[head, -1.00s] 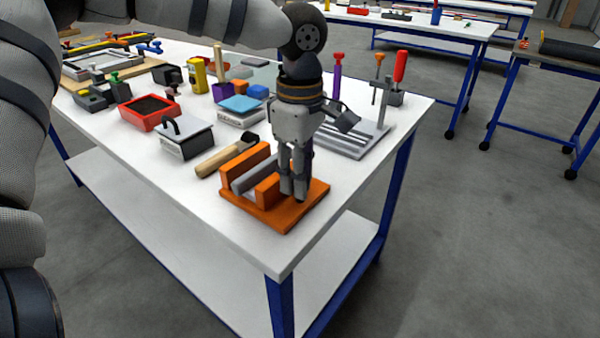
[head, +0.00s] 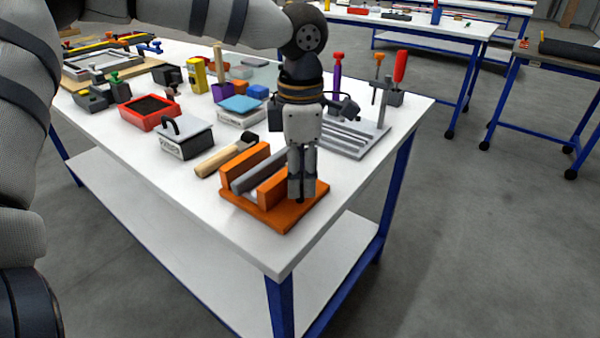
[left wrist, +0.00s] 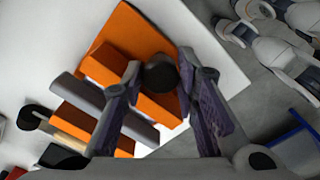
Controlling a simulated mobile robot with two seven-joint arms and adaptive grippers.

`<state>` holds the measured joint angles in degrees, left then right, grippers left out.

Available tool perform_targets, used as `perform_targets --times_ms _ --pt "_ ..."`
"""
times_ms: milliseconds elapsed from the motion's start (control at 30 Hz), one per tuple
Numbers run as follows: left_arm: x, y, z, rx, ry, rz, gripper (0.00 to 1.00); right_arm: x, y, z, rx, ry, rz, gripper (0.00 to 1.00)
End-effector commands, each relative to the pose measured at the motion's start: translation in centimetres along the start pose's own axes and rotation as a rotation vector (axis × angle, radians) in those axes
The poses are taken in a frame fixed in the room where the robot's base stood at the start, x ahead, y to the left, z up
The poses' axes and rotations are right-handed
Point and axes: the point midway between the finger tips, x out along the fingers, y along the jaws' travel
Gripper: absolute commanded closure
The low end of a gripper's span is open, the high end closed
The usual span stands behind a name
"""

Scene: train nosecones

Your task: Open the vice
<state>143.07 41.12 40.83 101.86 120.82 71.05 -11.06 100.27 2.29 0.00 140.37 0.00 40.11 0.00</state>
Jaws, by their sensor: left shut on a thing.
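The orange vice (head: 246,162) sits near the front corner of the white table. A grey bar (head: 257,173) lies between its two upright orange blocks. My left gripper (head: 301,197) points down at the right end of the vice, its fingers close together and low over the base. In the left wrist view the vice (left wrist: 128,40) lies at an angle, and a dark round knob or handle (left wrist: 160,75) shows between the fingertips. The gripper is shut on this dark part. In the head view the fingers hide it. My right gripper is not in view.
A hammer with a wooden handle (head: 219,158) lies just left of the vice. A grey grooved plate with a post (head: 352,141) stands behind. A grey-white box with a black handle (head: 186,139) and a red tray (head: 150,112) are farther left. The table's front edge is close.

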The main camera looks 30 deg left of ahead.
Motion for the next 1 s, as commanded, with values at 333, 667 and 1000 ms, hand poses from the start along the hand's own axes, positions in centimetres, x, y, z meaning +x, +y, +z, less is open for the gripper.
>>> perform_targets --times_ms 333,667,1000 --pt "-0.06 -0.02 -0.1 -0.058 0.002 -0.002 1.0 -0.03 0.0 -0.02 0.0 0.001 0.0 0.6" --pt "-0.08 -0.01 -0.17 -0.059 0.004 -0.001 1.0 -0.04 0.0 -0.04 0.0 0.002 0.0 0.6" --pt "-0.11 0.09 -0.17 -0.057 0.003 0.002 0.52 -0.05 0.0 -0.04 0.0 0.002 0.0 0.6"
